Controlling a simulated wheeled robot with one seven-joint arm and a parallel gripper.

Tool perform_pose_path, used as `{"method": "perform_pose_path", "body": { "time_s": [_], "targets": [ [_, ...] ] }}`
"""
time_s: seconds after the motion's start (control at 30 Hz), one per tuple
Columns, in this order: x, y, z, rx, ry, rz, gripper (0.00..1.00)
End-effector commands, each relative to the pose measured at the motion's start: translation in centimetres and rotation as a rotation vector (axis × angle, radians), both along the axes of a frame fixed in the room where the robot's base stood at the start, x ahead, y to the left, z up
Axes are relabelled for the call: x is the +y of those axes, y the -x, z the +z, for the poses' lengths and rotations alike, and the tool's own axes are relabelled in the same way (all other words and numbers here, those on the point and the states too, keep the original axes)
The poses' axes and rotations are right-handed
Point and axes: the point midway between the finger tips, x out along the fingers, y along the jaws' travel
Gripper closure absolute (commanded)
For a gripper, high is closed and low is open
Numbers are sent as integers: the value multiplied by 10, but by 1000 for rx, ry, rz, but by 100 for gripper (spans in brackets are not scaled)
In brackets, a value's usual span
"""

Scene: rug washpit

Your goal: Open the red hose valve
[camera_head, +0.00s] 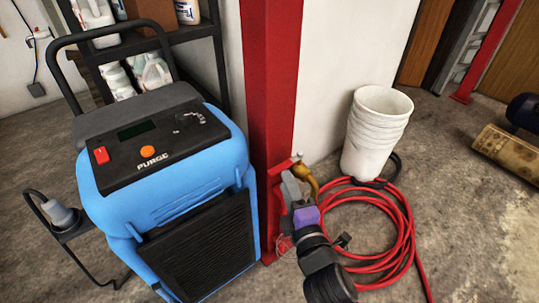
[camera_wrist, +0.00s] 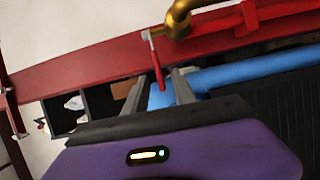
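The brass valve (camera_wrist: 181,18) is at the top of the wrist view, and its red lever (camera_wrist: 157,66) hangs down from a small pale pivot. My gripper (camera_wrist: 157,76) is open. Its two grey fingers point up toward the valve, and the lever's lower end shows in the gap between them. I cannot tell how deep the lever sits or whether a finger touches it. In the head view, the brass valve (camera_head: 308,180) is beside the red post, and my gripper (camera_head: 289,183) is just left of it, partly hiding the lever area.
A red post (camera_head: 270,80) stands behind the valve. A blue machine (camera_head: 170,185) marked PURGE is close on the left. A coiled red hose (camera_head: 405,225) lies on the floor at right, near stacked white buckets (camera_head: 376,130). Shelves (camera_head: 150,40) with bottles stand behind.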

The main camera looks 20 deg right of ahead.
Motion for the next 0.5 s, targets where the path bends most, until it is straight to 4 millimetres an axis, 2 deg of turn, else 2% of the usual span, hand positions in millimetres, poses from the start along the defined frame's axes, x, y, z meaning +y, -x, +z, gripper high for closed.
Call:
{"method": "perform_pose_path", "body": {
  "time_s": [0.27,0.5],
  "targets": [
    [-1,-25,2,-6,27,-6,68],
    [-4,-61,2,-6,24,-6,68]
  ]
}}
